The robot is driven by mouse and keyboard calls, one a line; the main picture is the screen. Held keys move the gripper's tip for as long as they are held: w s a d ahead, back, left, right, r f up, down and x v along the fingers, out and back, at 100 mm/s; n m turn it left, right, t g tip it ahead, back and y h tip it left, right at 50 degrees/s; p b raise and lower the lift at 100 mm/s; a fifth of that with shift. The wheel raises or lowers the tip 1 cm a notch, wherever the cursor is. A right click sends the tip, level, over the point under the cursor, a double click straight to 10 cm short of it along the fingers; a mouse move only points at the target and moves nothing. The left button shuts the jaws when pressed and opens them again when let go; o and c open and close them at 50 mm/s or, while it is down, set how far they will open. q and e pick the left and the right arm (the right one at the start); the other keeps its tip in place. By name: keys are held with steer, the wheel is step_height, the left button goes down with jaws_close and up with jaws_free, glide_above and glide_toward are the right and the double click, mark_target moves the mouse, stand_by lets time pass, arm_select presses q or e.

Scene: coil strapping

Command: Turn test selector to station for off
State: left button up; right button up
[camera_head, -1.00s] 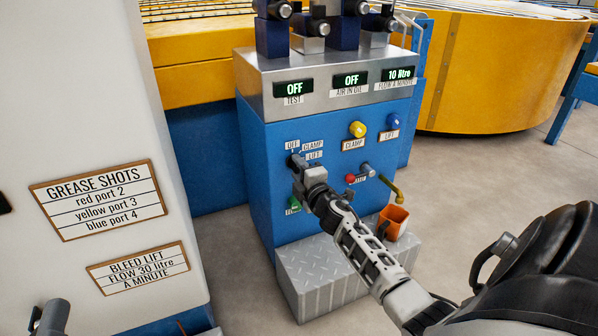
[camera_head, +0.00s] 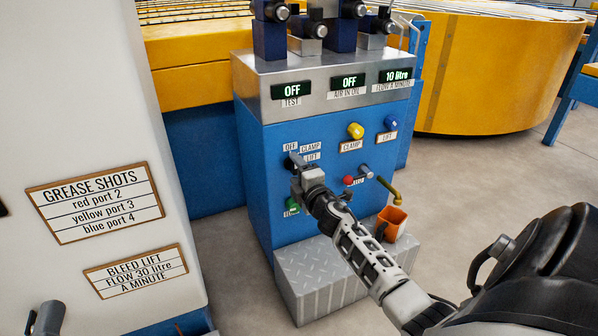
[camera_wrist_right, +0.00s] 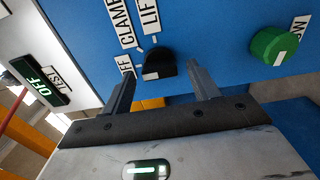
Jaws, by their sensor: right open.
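The test selector is a black knob (camera_wrist_right: 158,62) on the blue panel in the right wrist view, with a white mark on its face. Labels for off (camera_wrist_right: 125,67), clamp (camera_wrist_right: 127,22) and lift (camera_wrist_right: 150,16) stand around it; the mark sits on the side near the off label. My right gripper (camera_wrist_right: 162,74) is open, its two fingers on either side of the knob in this view, with gaps showing. In the head view my right gripper (camera_head: 297,166) is at the selector and partly hides it. The test display (camera_head: 292,90) reads OFF. My left gripper is not in view.
A green knob (camera_wrist_right: 274,45) is near the selector. An orange cup (camera_head: 394,222) stands low in front. A white cabinet (camera_head: 85,110) stands at left.

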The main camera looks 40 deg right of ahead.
steer(key=shift+s+a, duration=0.1)
steer(key=shift+s, duration=0.15)
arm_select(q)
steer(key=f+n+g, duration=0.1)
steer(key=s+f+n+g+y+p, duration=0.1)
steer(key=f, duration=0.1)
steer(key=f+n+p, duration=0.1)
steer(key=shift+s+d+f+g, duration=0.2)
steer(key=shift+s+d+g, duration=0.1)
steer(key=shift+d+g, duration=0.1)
arm_select(e)
steer(key=v, duration=1.5)
steer(key=shift+s, duration=0.2)
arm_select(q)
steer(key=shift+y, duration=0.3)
arm_select(e)
steer(key=shift+r, duration=0.1)
